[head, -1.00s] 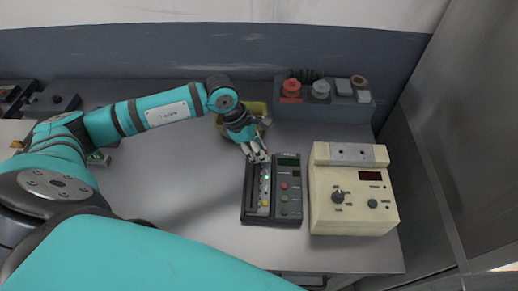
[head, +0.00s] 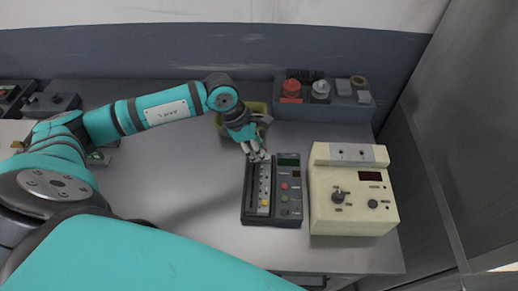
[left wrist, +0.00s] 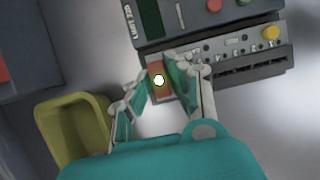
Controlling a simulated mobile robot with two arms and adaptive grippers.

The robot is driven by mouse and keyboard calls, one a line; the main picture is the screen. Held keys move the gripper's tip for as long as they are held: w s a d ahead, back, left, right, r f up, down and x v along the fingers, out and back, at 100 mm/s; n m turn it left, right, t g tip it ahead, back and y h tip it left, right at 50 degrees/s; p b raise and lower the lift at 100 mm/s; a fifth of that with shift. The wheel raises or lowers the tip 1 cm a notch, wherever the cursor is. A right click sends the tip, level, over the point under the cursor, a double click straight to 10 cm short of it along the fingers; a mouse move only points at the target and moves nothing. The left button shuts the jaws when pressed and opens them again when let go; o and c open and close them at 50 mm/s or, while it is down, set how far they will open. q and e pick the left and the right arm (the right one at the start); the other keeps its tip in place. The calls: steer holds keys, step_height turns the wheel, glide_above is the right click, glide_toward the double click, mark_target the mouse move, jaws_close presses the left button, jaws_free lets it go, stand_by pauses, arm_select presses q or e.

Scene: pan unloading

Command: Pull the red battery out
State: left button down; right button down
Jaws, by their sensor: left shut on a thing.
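The red battery (left wrist: 157,68) is between the fingers of my left gripper (left wrist: 160,88) in the left wrist view, with a pale round end towards the camera. My left gripper (head: 258,157) is shut on it at the far end of the dark battery device (head: 291,222). In the head view the fingers hide the battery. In the left wrist view the battery is close to the edge of the device's slotted strip (left wrist: 222,50); I cannot tell whether it still touches the slot. My right gripper is not in view.
A cream box with knobs (head: 350,220) stands right of the device. A yellow bin (left wrist: 48,128) is behind my left gripper. A grey holder (head: 340,108) with red and grey items stands at the back. The table (head: 180,190) left of the device is clear.

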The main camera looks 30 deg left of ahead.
arm_select(q)
steer(key=shift+r, duration=0.5)
steer(key=shift+r+p, duration=1.15)
steer(key=shift+r, duration=1.15)
